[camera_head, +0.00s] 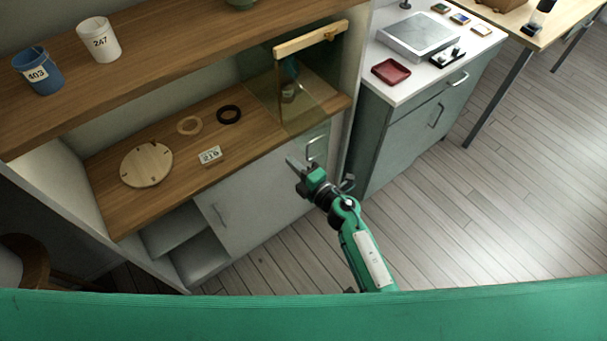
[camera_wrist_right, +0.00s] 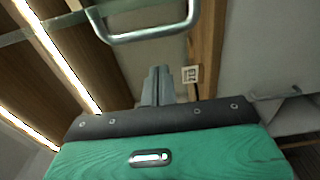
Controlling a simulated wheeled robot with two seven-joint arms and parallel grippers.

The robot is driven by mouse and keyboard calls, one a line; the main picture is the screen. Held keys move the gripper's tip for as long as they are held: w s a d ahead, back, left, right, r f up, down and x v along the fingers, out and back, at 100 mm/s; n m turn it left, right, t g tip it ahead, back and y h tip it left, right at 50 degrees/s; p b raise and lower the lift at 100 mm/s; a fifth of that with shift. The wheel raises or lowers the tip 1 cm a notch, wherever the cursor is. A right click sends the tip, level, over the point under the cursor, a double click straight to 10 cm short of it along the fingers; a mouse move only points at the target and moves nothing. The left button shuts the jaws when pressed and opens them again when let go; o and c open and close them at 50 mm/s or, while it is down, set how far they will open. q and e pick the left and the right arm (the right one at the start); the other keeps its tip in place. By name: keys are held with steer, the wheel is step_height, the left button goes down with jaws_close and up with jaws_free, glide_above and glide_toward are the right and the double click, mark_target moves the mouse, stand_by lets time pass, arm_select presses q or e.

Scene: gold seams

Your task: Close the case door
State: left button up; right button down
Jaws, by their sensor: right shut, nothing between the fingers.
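The glass case (camera_head: 285,90) stands at the right end of the wooden shelf, with a pale wooden bar along its top and a dark bottle-like thing inside. A greenish panel that looks like its door (camera_head: 322,132) shows below the shelf's front edge, with a metal loop handle (camera_head: 316,148); its exact angle is hard to tell. My right gripper (camera_head: 293,163) is shut and empty, just left of and below the handle. In the right wrist view, the handle (camera_wrist_right: 150,34) lies beyond the shut fingertips (camera_wrist_right: 158,72), apart from them. My left gripper is not in view.
A round wooden board (camera_head: 146,165), two rings and a number tag (camera_head: 210,155) lie on the shelf. Two cups stand on the upper shelf. A counter (camera_head: 400,92) with a red dish (camera_head: 390,72) stands to the right. Floor at right is clear.

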mark_target(307, 162)
steer(key=shift+w+d, duration=0.25)
steer(key=shift+d, duration=0.65)
steer(key=shift+w+d, duration=0.2)
steer(key=shift+d, duration=0.65)
